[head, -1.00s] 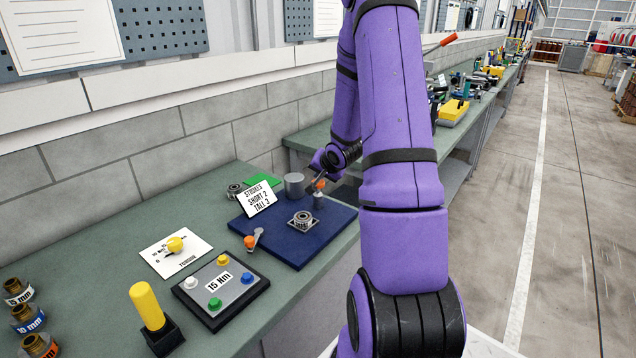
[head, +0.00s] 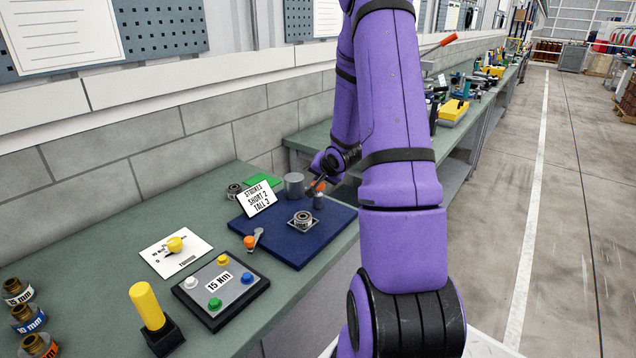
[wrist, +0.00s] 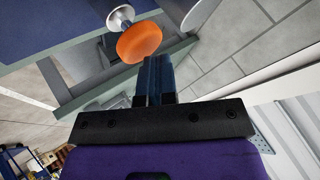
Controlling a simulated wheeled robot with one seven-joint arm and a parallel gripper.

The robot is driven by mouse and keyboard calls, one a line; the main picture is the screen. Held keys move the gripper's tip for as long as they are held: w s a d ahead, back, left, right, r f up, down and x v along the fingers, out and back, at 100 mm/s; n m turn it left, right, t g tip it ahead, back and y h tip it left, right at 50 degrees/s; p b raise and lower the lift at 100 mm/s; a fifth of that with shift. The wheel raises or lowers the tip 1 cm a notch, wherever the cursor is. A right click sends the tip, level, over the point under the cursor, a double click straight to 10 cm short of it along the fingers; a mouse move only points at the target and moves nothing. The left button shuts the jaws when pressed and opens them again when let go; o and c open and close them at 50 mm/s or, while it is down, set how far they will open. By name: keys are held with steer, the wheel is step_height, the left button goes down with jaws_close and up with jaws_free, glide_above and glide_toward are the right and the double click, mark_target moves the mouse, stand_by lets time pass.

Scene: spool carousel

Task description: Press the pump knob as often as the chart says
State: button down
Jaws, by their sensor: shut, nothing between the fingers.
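The chart (head: 257,198) is a white card reading "STROKES SHORT 2 TALL 3", standing tilted on the blue mat (head: 283,250). The orange pump knob (head: 318,187) tops a small grey post at the mat's far right. In the wrist view the orange knob (wrist: 139,41) is just beyond my fingertips, with a metal collar behind it. A grey cylinder (head: 295,184) stands left of the pump. My gripper (head: 314,184) is at the knob, its fingers together and empty; the wrist view shows the closed fingers (wrist: 156,62). I cannot tell whether they touch the knob.
A bearing on a square block (head: 303,219) sits near the pump. A lever with an orange end (head: 250,242) lies at the mat's left edge. A button box (head: 214,288) marked "15 Nm", a yellow handle (head: 147,305) and a torque card (head: 175,250) stand nearer.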

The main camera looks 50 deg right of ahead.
steer(key=shift+f, duration=0.65)
stand_by(0.6)
steer(key=shift+r, duration=0.1)
stand_by(0.3)
steer(key=shift+r, duration=1.55)
steer(key=shift+r, duration=0.1)
steer(key=shift+r, duration=2.45)
